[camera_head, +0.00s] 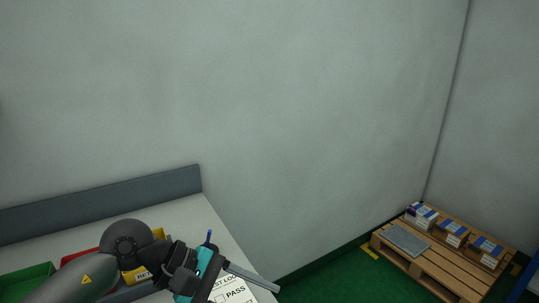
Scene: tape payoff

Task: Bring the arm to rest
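My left arm comes in from the lower left over a grey worktop (195,218). My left gripper (274,288), with a teal body, points right toward the worktop's right edge. One grey finger shows clearly; I cannot tell whether the gripper is open or shut. Nothing is visibly held at the visible finger. A small blue upright piece (209,237) shows just behind the gripper body. My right gripper is not in view.
Green (25,284), red (77,256) and yellow (158,234) bins stand on the worktop, partly hidden by my arm. A grey back rail (100,190) runs along the wall. A wooden pallet (440,275) with boxes (453,235) stands on the green floor at right.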

